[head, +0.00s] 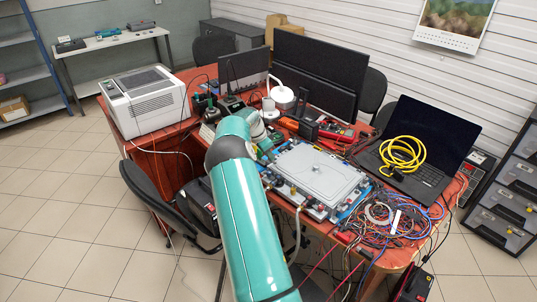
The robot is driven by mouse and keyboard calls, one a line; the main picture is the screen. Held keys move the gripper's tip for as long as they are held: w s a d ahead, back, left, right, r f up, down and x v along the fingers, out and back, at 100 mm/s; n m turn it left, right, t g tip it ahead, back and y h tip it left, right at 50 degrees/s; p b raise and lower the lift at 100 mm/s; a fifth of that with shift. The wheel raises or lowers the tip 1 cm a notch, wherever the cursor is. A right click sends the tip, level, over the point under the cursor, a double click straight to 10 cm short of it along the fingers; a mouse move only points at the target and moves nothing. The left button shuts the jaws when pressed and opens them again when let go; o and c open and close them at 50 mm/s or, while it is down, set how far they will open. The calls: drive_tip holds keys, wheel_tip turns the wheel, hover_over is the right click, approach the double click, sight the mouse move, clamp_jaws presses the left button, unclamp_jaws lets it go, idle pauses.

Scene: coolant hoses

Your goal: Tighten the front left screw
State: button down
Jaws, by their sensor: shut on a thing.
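A light grey flat plate (318,172) with rounded corners lies on the table, on a metal and blue base with several fittings around its edge. The individual screws are too small to tell apart, and the front left one cannot be made out. My teal arm reaches over the table's left part. My gripper (267,149) is small and partly hidden by the arm, just left of the plate's far left corner. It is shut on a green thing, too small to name. Whether that thing touches the plate's base cannot be told.
Tangled wires (395,222) cover the table's front right. A laptop (428,150) with a coiled yellow cable (402,155) stands right of the plate. Monitors (318,75) and tools stand behind it. A white boxy device (147,101) stands at the left. A chair (150,195) is left of my arm.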

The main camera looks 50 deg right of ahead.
drive_tip(key=shift+a+f, duration=0.1)
idle(0.3)
drive_tip(key=c, duration=1.3)
unclamp_jaws()
drive_tip(key=v, duration=1.4)
